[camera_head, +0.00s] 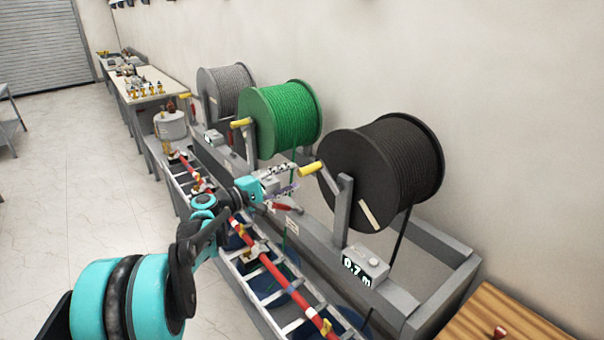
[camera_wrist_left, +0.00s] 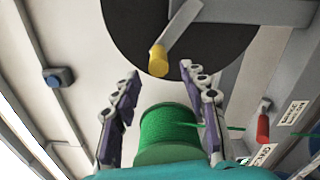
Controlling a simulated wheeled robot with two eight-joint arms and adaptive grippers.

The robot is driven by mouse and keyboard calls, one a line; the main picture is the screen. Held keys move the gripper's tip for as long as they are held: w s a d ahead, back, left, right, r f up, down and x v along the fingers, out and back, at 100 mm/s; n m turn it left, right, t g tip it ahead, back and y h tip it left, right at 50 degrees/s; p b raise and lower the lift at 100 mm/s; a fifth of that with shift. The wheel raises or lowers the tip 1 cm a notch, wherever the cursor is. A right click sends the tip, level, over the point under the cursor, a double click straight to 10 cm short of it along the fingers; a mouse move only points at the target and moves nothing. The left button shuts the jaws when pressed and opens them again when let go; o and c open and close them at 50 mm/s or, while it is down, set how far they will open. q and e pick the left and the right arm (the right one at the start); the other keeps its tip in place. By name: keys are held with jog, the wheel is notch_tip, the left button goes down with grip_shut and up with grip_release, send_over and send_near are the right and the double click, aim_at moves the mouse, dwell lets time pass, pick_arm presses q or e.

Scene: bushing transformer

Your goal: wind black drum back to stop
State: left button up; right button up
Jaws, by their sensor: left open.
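The black drum (camera_head: 395,165) stands on the grey frame, nearest of three drums; the wrist view shows its dark face (camera_wrist_left: 205,45). Its crank ends in a yellow handle (camera_head: 311,169), pointing left in the head view; the handle also shows in the wrist view (camera_wrist_left: 158,60). A box with a counter (camera_head: 358,271) below the drum reads 0.7 m. My left gripper (camera_head: 291,178) is open and empty, close to the handle. In the wrist view its fingertips (camera_wrist_left: 159,72) are spread on either side of the handle; contact cannot be told.
The green drum (camera_head: 285,118) and grey drum (camera_head: 226,92) stand behind, each with a yellow crank handle. A red lever (camera_head: 284,207) sits on the frame near my gripper. A rail with red rods (camera_head: 262,256) runs alongside. A wooden top (camera_head: 510,318) is at the lower right.

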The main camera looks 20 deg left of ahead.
aim_at(308, 170)
pick_arm(q)
jog(key=v, duration=0.5)
jog(key=shift+s, duration=0.15)
jog(key=w+n+p, duration=0.1)
jog(key=n+p, duration=0.1)
jog(key=n, duration=0.2)
jog(key=w+d+n+p, duration=0.1)
jog(key=n+p, duration=0.2)
jog(key=n, duration=0.1)
jog(key=w+d+n+p, duration=0.1)
jog(key=n+p, duration=0.2)
jog(key=n, duration=0.1)
jog(key=shift+w+d+r+n, duration=0.1)
jog(key=shift+w+r+n, duration=0.2)
jog(key=shift+r+n, duration=0.1)
jog(key=shift+w+d+f+n+p, duration=0.1)
jog(key=shift+n+p, duration=0.2)
jog(key=shift+n, duration=0.2)
jog(key=shift+w+d+f+n+p, duration=0.1)
jog(key=shift+n+p, duration=0.2)
jog(key=shift+n, duration=0.2)
jog(key=x, duration=0.7)
jog(key=shift+w+d+f+p, duration=0.1)
jog(key=shift+w+d+p, duration=0.1)
jog(key=shift+w+p, duration=0.1)
